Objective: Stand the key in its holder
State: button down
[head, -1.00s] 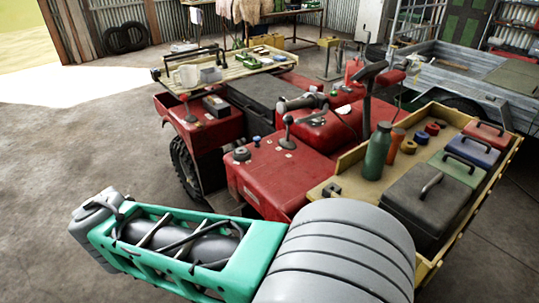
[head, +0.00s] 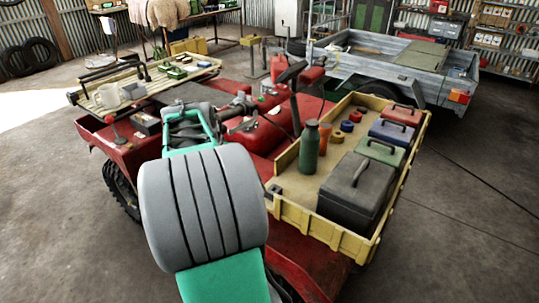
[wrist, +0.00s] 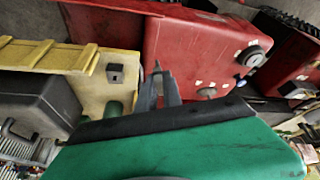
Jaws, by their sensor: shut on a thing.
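My gripper (wrist: 159,84) shows in the wrist view as two grey fingers close together beyond the black edge of my green wrist. It is shut on a thin thing taken as the key, whose shape is mostly hidden between the fingers. A small dark grey block with a hole in its face, which looks like the holder (wrist: 116,74), sits on the yellow tray, left of my gripper and apart from it. The same block (head: 275,189) shows at the tray's near left corner in the head view. My arm hides most of the gripper there.
The yellow tray (head: 345,240) on the red quad holds a dark toolbox (head: 352,195), smaller cases, a green bottle (head: 309,146) and several rolls. A wooden front rack (head: 105,98) carries loose items. A grey trailer (head: 390,70) stands behind. Concrete floor is free at right.

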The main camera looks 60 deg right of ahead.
jog(key=s+d+r+m+g, duration=0.1)
jog(key=s+d+m, duration=0.4)
jog(key=s+d, duration=0.55)
jog(key=b, duration=0.3)
send_over(276, 188)
jog(key=a, duration=0.1)
jog(key=shift+w+f, duration=0.15)
jog(key=shift+f, duration=2.7)
jog(key=shift+a+f, duration=0.15)
jog(key=shift+f+b, duration=1.5)
jog(key=shift+f, duration=0.15)
jog(key=c, duration=1.4)
grip_release()
